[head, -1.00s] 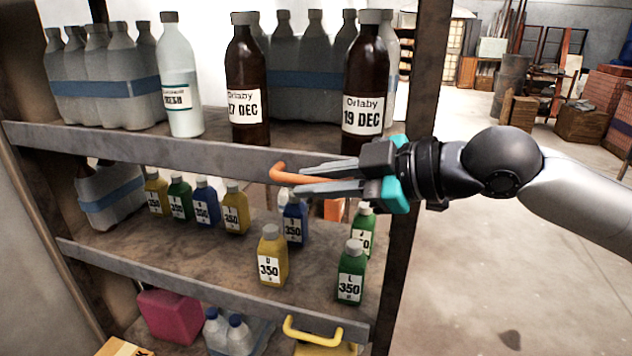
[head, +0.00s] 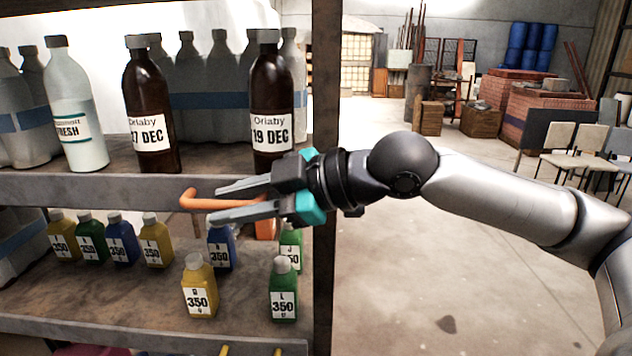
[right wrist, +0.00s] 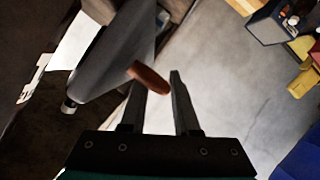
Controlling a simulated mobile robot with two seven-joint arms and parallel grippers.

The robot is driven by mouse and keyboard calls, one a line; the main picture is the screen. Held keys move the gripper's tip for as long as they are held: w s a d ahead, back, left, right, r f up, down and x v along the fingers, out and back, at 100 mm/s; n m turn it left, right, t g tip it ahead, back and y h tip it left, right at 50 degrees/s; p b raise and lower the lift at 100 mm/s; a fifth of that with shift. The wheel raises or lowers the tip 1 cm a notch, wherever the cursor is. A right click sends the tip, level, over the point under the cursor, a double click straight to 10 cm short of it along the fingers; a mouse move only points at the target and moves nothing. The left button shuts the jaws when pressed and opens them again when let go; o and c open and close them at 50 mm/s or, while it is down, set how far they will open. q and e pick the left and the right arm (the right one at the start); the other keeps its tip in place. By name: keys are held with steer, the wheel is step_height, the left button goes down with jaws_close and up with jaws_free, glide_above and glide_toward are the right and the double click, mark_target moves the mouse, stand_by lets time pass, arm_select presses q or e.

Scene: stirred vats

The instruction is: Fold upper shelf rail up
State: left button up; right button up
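The upper shelf rail (head: 100,190) is a grey bar along the front edge of the upper shelf, level with the bottle bases or just below. Its orange handle (head: 188,199) sticks out near the right end. My right gripper (head: 215,204) is at the handle, fingers apart, one finger above and one below the bar of the handle. In the right wrist view the fingers (right wrist: 160,85) are spread, with the orange handle (right wrist: 149,77) by the left fingertip and the grey rail (right wrist: 115,50) beyond. I cannot tell whether they touch. My left gripper is not in view.
Brown bottles (head: 150,105) and a white bottle (head: 78,105) stand near the front of the upper shelf. Small coloured bottles (head: 199,288) stand on the shelf below. A shelf post (head: 325,180) rises beside my right gripper.

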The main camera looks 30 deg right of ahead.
steer(key=shift+b+v, duration=0.85)
steer(key=shift+v, duration=1.4)
steer(key=b+v, duration=0.7)
steer(key=v, duration=0.3)
steer(key=shift+s, duration=0.15)
